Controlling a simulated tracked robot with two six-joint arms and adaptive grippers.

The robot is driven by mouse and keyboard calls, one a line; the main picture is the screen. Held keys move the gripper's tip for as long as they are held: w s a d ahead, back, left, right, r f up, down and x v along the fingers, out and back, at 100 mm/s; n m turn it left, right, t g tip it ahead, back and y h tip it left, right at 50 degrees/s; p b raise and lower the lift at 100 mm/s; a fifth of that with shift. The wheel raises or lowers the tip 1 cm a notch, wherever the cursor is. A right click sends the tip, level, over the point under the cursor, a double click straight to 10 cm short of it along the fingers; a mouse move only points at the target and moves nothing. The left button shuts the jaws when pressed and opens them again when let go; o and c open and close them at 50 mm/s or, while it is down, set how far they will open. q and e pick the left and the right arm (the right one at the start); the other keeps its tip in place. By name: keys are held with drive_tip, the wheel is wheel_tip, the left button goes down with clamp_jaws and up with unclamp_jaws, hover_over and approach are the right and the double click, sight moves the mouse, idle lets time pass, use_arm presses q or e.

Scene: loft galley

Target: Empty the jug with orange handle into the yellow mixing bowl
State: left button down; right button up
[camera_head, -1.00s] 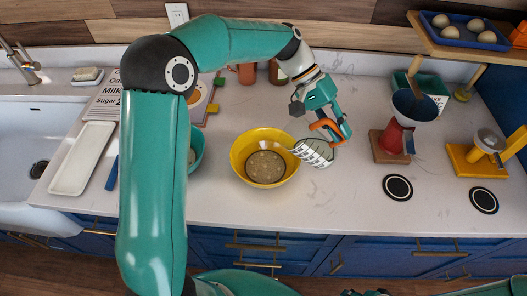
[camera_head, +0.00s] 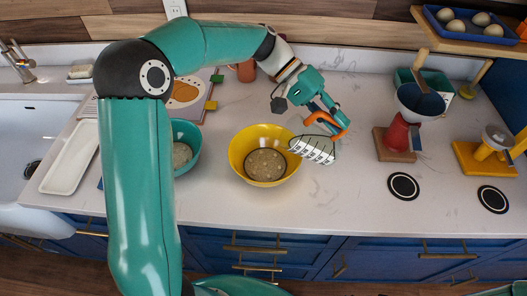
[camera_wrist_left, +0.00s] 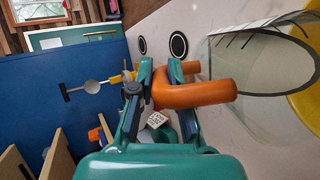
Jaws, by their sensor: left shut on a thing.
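The clear jug (camera_head: 313,150) with dark and white markings is tipped on its side, its mouth toward the right rim of the yellow mixing bowl (camera_head: 240,160). Its orange handle (camera_head: 327,121) is in my left gripper (camera_head: 328,112), which is shut on it. In the left wrist view, the orange handle (camera_wrist_left: 195,93) lies between the fingers of the left gripper (camera_wrist_left: 160,75). The clear jug wall (camera_wrist_left: 255,85) and part of the yellow bowl (camera_wrist_left: 307,105) show at the right. A pale speckled content (camera_head: 265,164) lies in the bowl's bottom. I cannot make out any contents in the jug. My right gripper is out of view.
A teal bowl (camera_head: 190,132) stands left of the yellow bowl, partly behind my left arm. A white tray (camera_head: 70,157) lies left.

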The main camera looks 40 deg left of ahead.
sight(316, 114)
use_arm(q)
drive_tip(key=shift+s+a+b, duration=0.15)
drive_tip(key=shift+s+b, duration=0.05)
drive_tip(key=shift+b, duration=0.15)
drive_tip(key=shift+a+r+h+b, duration=0.2)
drive_tip(key=shift+r+h+b, duration=0.1)
drive_tip(key=shift+h, duration=0.1)
drive_tip(key=shift+s+a+r+h+b, duration=0.15)
drive_tip(key=shift+a+r+h+b, duration=0.1)
drive_tip(key=shift+h+b, duration=0.1)
drive_tip(key=shift+a+r+m, duration=0.1)
drive_tip(key=shift+m, duration=0.2)
drive_tip(key=shift+s+a+r+t+h+b, duration=0.1)
drive_tip(key=shift+r+t+h+b, duration=0.05)
drive_tip(key=shift+t+h+b, duration=0.15)
drive_tip(key=shift+a+r, duration=0.1)
drive_tip(key=shift+s+a+h+b, duration=0.35)
drive_tip(key=shift+a+b, duration=0.2)
drive_tip(key=shift+b, duration=0.35)
drive_tip(key=shift+s+a, duration=0.15)
drive_tip(key=shift+a+b, duration=0.25)
drive_tip(key=shift+b, duration=0.2)
